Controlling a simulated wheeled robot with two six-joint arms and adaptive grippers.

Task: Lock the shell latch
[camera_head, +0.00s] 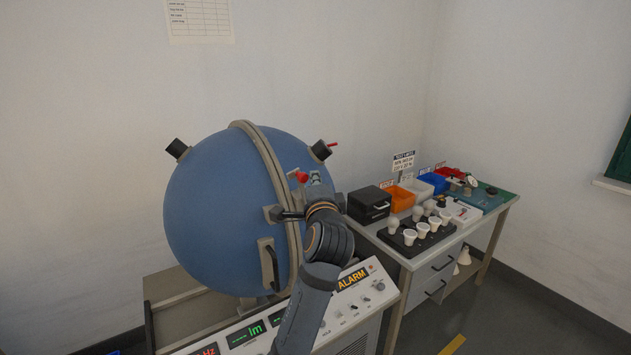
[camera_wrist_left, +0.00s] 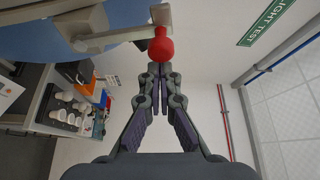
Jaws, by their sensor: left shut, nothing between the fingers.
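The shell is a large blue sphere (camera_head: 215,205) split by an upright tan rim (camera_head: 268,160) in the head view. The latch's red knob (camera_head: 302,177) is at the rim's right side; in the left wrist view the red knob (camera_wrist_left: 161,49) sits on a tan-grey latch arm (camera_wrist_left: 160,15). My left gripper (camera_head: 315,178) is beside the knob, its arm rising from below. In the left wrist view the left gripper (camera_wrist_left: 160,68) is shut and empty, its tips right at the knob; whether they touch it I cannot tell. My right gripper is not seen.
A control console (camera_head: 365,290) with an ALARM sign stands below the sphere. A bench at right holds a black box (camera_head: 369,204), a dark bulb tray (camera_head: 432,240) and an orange bin (camera_head: 402,199). A black handle (camera_head: 271,266) is on the sphere's front.

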